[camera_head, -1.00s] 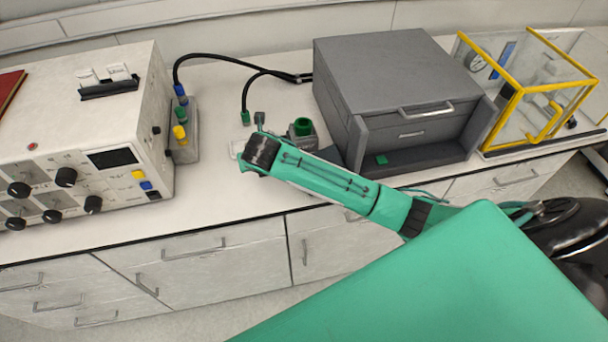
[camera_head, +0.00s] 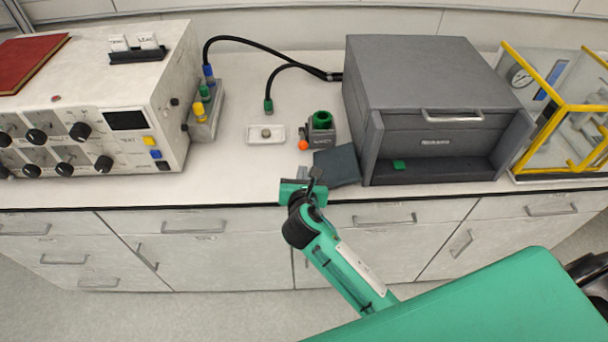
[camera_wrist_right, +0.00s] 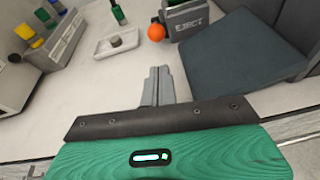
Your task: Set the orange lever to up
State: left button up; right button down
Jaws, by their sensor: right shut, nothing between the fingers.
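The orange lever shows as an orange ball (camera_head: 303,145) at the lower left of a small grey block (camera_head: 322,135) with a green socket on top. In the right wrist view the ball (camera_wrist_right: 156,32) sits beside the block face marked EJECT (camera_wrist_right: 189,22). The lever's stem is hard to make out. My left gripper is not in view.
A dark slate panel (camera_head: 337,166) lies right of the gripper, before the large grey machine (camera_head: 430,90). A white tray (camera_head: 265,139) with a small round piece lies left of the lever. A black cable (camera_head: 268,88) hangs behind. The counter left of the tray is clear.

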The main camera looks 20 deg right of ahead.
aim_at(302, 138)
jog(key=x, duration=0.6)
jog(key=shift+w+f, duration=0.1)
jog(key=shift+w, duration=0.3)
jog(key=shift+p, duration=0.3)
